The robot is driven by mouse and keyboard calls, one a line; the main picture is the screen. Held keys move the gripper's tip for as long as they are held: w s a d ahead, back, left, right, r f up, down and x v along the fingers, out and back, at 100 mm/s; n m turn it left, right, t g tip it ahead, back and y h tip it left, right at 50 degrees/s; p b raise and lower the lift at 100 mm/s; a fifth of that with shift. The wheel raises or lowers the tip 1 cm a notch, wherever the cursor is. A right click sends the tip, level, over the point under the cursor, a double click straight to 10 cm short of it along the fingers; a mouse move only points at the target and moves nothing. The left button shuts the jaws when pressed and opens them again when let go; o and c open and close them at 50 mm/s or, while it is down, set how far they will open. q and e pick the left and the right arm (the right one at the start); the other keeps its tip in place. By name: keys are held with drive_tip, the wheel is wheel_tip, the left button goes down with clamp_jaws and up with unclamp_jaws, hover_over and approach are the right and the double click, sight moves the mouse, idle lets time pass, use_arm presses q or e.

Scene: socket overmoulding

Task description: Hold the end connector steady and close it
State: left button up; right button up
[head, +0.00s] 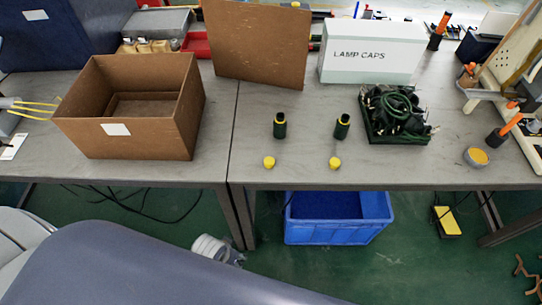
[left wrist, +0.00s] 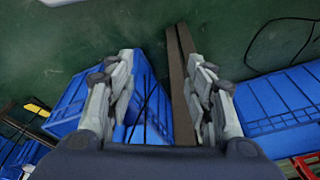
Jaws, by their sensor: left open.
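Two dark green connectors with yellow rings stand on the table, a left one (head: 280,125) and a right one (head: 342,127). A small yellow cap lies in front of each, a left cap (head: 269,162) and a right cap (head: 335,163), apart from the connectors. I cannot tell which part is meant as the end connector. My left gripper (head: 218,250) is low, below the table's front edge, far from the connectors. In the left wrist view, the left gripper (left wrist: 160,62) has its fingers spread with nothing between them, above the floor. My right gripper is in neither view.
A brown open box (head: 180,125) stands on the left table. A brown board (head: 258,45), a white LAMP CAPS box (head: 372,52) and a green tray of dark cables (head: 396,115) stand behind. A blue crate (head: 337,232) sits below the table. The front middle tabletop is mostly clear.

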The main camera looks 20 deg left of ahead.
use_arm(q)
drive_tip(key=w+d+r+m+h, duration=0.1)
drive_tip(key=w+d+r+m, duration=0.25)
drive_tip(key=r, duration=0.45)
drive_tip(key=w+d+r+m+h+p, duration=0.15)
drive_tip(key=w+d+r, duration=0.3)
drive_tip(key=r, duration=0.45)
drive_tip(key=w+d+r+m+h, duration=0.1)
drive_tip(key=w+d+r+m, duration=0.3)
drive_tip(key=r, duration=0.4)
drive_tip(key=w+a+r+m+g+y, duration=0.1)
drive_tip(key=w+a+r+m, duration=0.2)
drive_tip(key=w, duration=0.3)
drive_tip(key=w+a+r+m+g+y, duration=0.1)
drive_tip(key=w+a+r+m, duration=0.1)
drive_tip(key=w+a+r, duration=0.3)
drive_tip(key=shift+w+a+r+m+g, duration=0.15)
drive_tip(key=shift+w+a+m+g, duration=0.2)
drive_tip(key=shift+w, duration=0.35)
drive_tip(key=shift+y, duration=0.25)
hover_over(266, 159)
drive_tip(key=shift+f, duration=2.8)
